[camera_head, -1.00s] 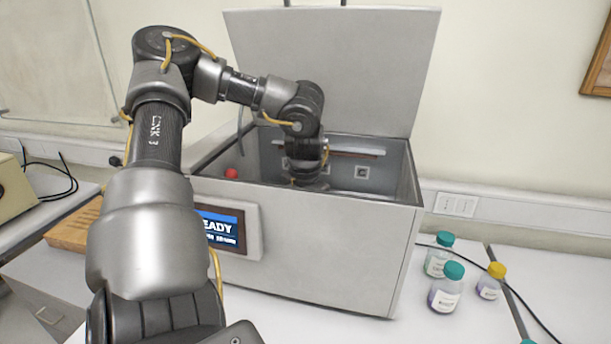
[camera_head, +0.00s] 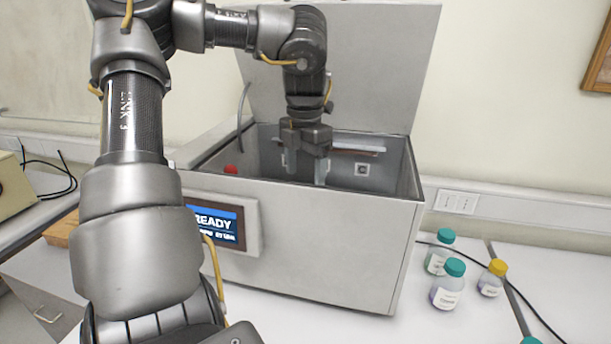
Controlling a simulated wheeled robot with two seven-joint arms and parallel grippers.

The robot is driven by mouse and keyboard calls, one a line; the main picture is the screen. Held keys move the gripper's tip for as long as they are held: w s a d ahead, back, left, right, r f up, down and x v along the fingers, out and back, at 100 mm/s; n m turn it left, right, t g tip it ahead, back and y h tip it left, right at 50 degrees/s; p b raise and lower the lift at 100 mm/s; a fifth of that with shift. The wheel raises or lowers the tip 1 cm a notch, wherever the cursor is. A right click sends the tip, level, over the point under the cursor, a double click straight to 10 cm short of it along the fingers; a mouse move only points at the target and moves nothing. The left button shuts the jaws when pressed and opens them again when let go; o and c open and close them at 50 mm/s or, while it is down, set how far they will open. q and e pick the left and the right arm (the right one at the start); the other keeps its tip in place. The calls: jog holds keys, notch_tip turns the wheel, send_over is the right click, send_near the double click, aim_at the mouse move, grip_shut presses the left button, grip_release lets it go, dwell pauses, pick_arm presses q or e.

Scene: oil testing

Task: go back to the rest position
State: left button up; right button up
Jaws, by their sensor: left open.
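My left gripper (camera_head: 306,168) points down over the open top of a grey box-shaped machine (camera_head: 320,245). Its fingers are apart, and their tips are at or just inside the opening. I see nothing between the fingers. The machine's lid (camera_head: 370,70) stands raised behind it. A red object (camera_head: 231,169) shows inside at the left, and a small square fitting (camera_head: 362,170) is on the inner back wall. The front screen (camera_head: 215,224) reads READY. The floor of the chamber is hidden by the front wall. My right gripper is not in view.
Two teal-capped bottles (camera_head: 447,285) (camera_head: 439,255) and a yellow-capped bottle (camera_head: 492,279) stand right of the machine. A black cable (camera_head: 522,297) runs across the table there. A wooden block (camera_head: 62,232) and a beige device (camera_head: 12,188) are at the left.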

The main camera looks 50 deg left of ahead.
pick_arm(q)
jog(key=shift+r, duration=0.35)
jog(key=shift+f, duration=0.1)
notch_tip(320, 180, down, 12)
jog(key=shift+r+p, duration=0.25)
jog(key=shift+p, duration=0.55)
jog(key=shift+f, duration=0.35)
jog(key=shift+r, duration=0.15)
